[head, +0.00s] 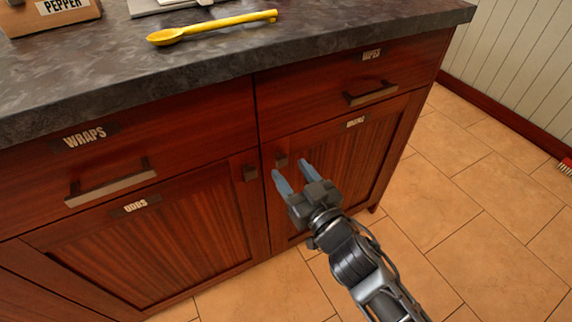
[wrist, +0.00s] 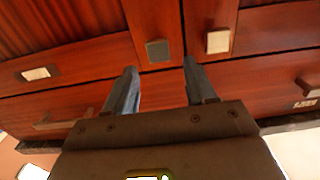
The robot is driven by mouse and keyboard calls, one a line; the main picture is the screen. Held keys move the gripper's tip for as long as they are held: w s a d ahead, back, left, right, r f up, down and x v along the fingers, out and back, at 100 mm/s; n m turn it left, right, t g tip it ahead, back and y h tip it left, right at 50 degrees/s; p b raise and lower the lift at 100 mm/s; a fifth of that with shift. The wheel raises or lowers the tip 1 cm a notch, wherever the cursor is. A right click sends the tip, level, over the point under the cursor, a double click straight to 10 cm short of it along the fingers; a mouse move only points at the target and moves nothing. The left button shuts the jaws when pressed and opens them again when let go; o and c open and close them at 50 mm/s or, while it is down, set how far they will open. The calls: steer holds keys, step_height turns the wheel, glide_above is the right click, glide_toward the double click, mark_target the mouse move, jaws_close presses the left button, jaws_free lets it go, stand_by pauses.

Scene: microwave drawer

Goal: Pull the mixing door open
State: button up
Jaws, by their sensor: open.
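The mixing door (head: 345,160) is the right-hand reddish wood cabinet door under the counter, closed, with a small blurred label (head: 356,121) at its top. Its square dark knob (head: 281,160) sits at the door's upper left corner. It also shows in the wrist view (wrist: 158,50), between the fingers in the picture. My gripper (head: 290,168) is open and empty, its two blue-grey fingers pointing at this knob. The fingertips look close to the knob; I cannot tell whether they touch. The wrist view shows the open fingers (wrist: 160,75) on both sides of the knob's line.
The ODDS door (head: 180,240) is closed on the left, its knob (head: 250,172) close beside the mixing knob. Closed drawers with bar handles, WRAPS (head: 110,185) and one at right (head: 370,92), sit above. A yellow spoon (head: 212,27) lies on the counter.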

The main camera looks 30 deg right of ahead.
mark_target(283, 160)
steer(key=shift+w, duration=1.65)
jaws_close()
